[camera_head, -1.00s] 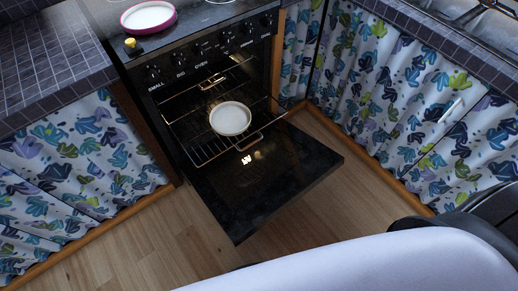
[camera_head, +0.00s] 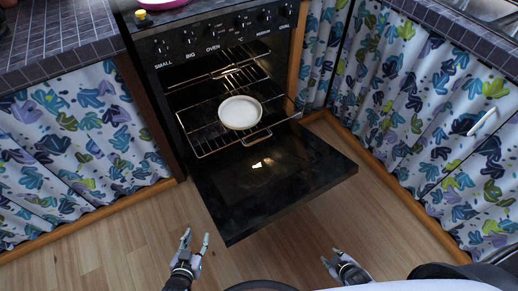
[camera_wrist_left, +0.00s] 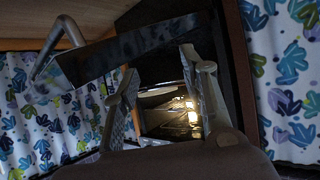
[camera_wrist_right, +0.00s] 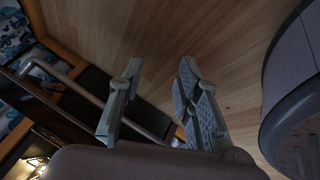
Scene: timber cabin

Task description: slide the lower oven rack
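The oven (camera_head: 215,45) stands with its door (camera_head: 270,180) folded down. The lower rack (camera_head: 200,147) is pulled partly out over the door, with a loop handle (camera_head: 257,138) on its front edge. A round white dish (camera_head: 240,112) sits on this rack. An upper rack (camera_head: 215,75) shows further inside. My left gripper (camera_head: 196,238) is open and empty, low in front of the door's left corner. My right gripper (camera_head: 332,258) is open and empty, in front of the door at lower right. In the left wrist view the lit oven inside (camera_wrist_left: 185,115) shows between the open fingers.
Curtained cabinets with tiled counters flank the oven, left (camera_head: 80,140) and right (camera_head: 420,110). A pink-rimmed dish (camera_head: 165,3) and a yellow object (camera_head: 142,17) are on top of the stove. Wooden floor (camera_head: 120,235) is free in front.

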